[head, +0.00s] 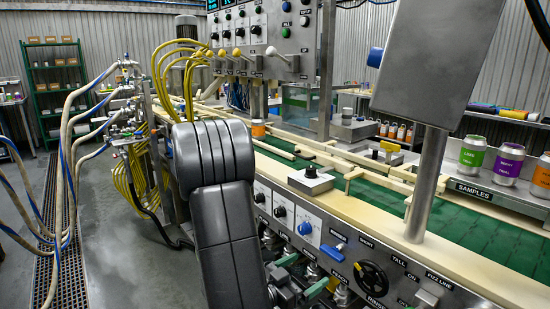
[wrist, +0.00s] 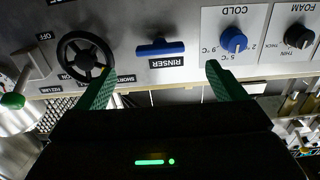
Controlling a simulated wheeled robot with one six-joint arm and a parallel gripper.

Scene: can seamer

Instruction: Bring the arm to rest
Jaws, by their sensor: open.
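My gripper (wrist: 162,70) is open in the wrist view, its two green fingers spread wide with nothing between the tips. It faces the front control panel (wrist: 185,20). The blue rinser handle (wrist: 160,47) lies crosswise on the panel just ahead of the gap, and no finger visibly touches it. In the head view my dark arm (head: 225,215) reaches down in front of the machine. The green fingers (head: 303,272) show low beside the panel, close to the blue handle (head: 333,252).
A black handwheel (head: 371,279) is close to one finger in the wrist view (wrist: 85,57). The blue cold knob (wrist: 234,40) is on the other side. A grey box on a post (head: 430,150) rises at right. Hoses (head: 65,170) hang at left; some floor there is clear.

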